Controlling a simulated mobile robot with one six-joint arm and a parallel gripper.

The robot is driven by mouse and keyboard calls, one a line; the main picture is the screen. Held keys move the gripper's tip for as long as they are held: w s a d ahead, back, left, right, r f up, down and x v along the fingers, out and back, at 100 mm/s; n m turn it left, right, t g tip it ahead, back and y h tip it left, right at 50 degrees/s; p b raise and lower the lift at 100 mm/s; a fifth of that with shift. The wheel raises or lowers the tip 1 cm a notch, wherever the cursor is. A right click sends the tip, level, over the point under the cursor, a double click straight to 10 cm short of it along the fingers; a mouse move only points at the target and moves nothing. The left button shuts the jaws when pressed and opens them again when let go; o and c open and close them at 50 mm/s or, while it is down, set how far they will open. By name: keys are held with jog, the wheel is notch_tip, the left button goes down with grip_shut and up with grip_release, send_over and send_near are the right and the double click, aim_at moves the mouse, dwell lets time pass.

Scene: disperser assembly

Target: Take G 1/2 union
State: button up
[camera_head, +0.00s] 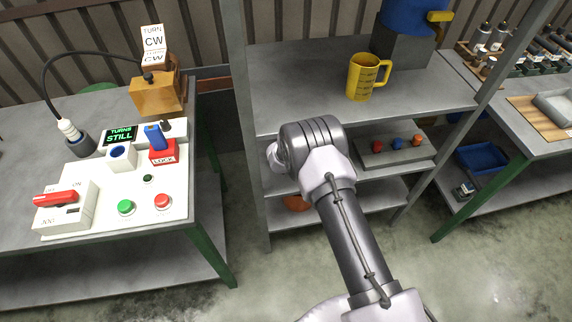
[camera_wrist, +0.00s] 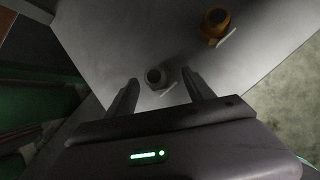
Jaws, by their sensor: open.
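In the wrist view, a small grey round fitting (camera_wrist: 154,76) with a dark opening stands on a grey shelf (camera_wrist: 120,35), with a pale tag beside it. My gripper (camera_wrist: 160,82) is open, and the grey fitting appears between its two fingertips; I cannot tell the depth or whether they touch. An orange-brown fitting (camera_wrist: 215,20) with its own pale tag stands farther off to the upper right. The tags are unreadable, so I cannot tell which fitting is the G 1/2 union. In the head view my arm hides the gripper and part of the rack.
In the head view an orange item (camera_head: 296,203) lies on the rack's bottom shelf. A grey box with coloured knobs (camera_head: 395,147) sits on the middle shelf. A yellow jug (camera_head: 363,77) stands on top. A control-panel bench (camera_head: 215,250) is at left.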

jog(key=shift+w+f, duration=0.35)
jog(key=shift+f, duration=0.25)
grip_shut()
jog(key=shift+r, duration=0.1)
jog(key=shift+d, duration=0.1)
